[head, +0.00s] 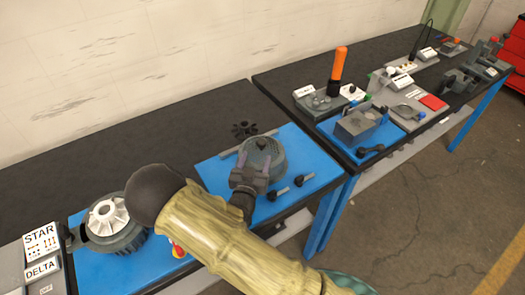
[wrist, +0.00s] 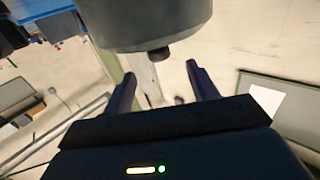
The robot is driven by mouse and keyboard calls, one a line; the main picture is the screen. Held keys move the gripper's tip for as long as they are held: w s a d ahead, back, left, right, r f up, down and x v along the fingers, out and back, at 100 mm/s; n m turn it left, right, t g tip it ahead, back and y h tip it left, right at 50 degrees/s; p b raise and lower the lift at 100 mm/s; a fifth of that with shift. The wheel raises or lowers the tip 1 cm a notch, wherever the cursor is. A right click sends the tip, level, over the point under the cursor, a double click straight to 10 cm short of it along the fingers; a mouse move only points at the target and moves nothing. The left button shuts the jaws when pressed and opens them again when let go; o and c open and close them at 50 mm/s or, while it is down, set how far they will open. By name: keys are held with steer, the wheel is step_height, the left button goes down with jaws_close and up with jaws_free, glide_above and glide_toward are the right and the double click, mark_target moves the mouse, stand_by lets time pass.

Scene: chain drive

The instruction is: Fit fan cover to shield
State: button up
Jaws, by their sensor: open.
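A grey round, drum-like part (head: 265,153), which looks like the fan cover, is over the right blue mat in the head view. My gripper (head: 252,178) is at its near side, with its fingers pointing toward it. In the wrist view my gripper (wrist: 162,82) is open with nothing between its fingers. A grey rounded body (wrist: 150,22) with a dark stub is just beyond the fingertips; contact cannot be told. A dark round motor part (head: 118,235) with a white fan (head: 108,217) on top sits on the left blue mat, probably the shield end.
Small dark bolt-like parts (head: 290,186) lie right of my gripper on the right mat (head: 318,168). A black fan-shaped piece (head: 244,128) lies behind. STAR and DELTA signs (head: 42,243) stand far left. A second table (head: 300,78) holds an orange-handled tool (head: 338,68) and other fixtures.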

mark_target(260, 146)
steer(key=shift+w+d+r+p, duration=0.1)
steer(key=shift+w+p, duration=0.1)
steer(key=shift+w, duration=0.4)
steer(key=shift+w+d+p, duration=0.1)
steer(key=shift+w+p, duration=0.05)
steer(key=shift+w, duration=0.45)
steer(key=shift+w+d, duration=0.15)
steer(key=shift+w, duration=0.15)
steer(key=shift+w, duration=0.1)
steer(key=shift+w+d+p, duration=0.1)
steer(key=shift+w+p, duration=0.2)
steer(key=w, duration=0.1)
steer(key=w+p, duration=0.1)
steer(key=w, duration=0.1)
steer(key=w+p, duration=0.1)
steer(key=shift+w+d, duration=0.25)
steer(key=shift+d, duration=0.15)
steer(key=shift+c, duration=0.2)
steer(key=shift+r, duration=0.1)
jaws_close()
